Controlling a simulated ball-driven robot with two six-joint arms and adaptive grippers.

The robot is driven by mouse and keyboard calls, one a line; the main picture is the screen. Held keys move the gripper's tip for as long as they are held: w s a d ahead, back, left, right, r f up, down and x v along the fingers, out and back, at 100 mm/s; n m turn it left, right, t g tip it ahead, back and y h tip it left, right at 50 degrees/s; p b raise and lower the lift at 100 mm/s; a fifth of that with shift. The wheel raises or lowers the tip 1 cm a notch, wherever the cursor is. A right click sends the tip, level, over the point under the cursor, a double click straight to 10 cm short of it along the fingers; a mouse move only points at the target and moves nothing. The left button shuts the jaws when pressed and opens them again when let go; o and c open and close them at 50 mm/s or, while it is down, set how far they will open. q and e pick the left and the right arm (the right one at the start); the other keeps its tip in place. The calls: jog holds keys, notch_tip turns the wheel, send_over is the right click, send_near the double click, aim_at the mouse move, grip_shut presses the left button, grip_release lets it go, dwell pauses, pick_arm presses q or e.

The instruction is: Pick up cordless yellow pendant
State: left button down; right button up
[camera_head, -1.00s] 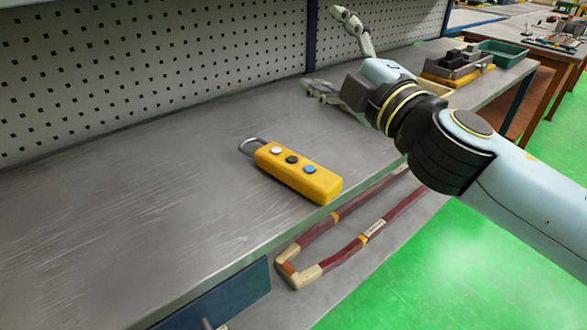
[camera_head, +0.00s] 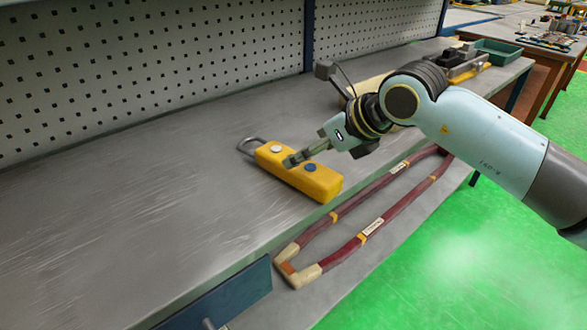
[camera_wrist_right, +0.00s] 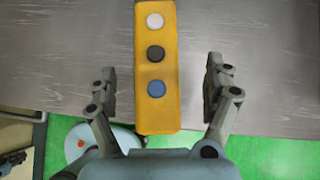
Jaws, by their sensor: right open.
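The yellow pendant (camera_head: 316,184) lies on the grey workbench near its front edge, with a grey loop at its far left end. In the right wrist view the pendant (camera_wrist_right: 156,110) shows white, black and blue buttons in a row. In the right wrist view my right gripper (camera_wrist_right: 158,92) is open, with one finger on each side of the pendant and a gap on both sides. My left gripper is not in view.
The workbench (camera_head: 110,210) is clear to the left of the pendant. A perforated panel (camera_head: 150,70) stands behind it. A dark red frame-shaped part (camera_head: 345,205) lies below the front edge. A green tray (camera_head: 500,53) sits at the far right.

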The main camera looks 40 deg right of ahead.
jog(key=x, duration=0.6)
jog(key=shift+s+a+f, duration=0.15)
jog(key=shift+a, duration=0.15)
jog(key=shift+c, duration=0.3)
jog(key=c, duration=1.6)
jog(key=shift+r, duration=0.25)
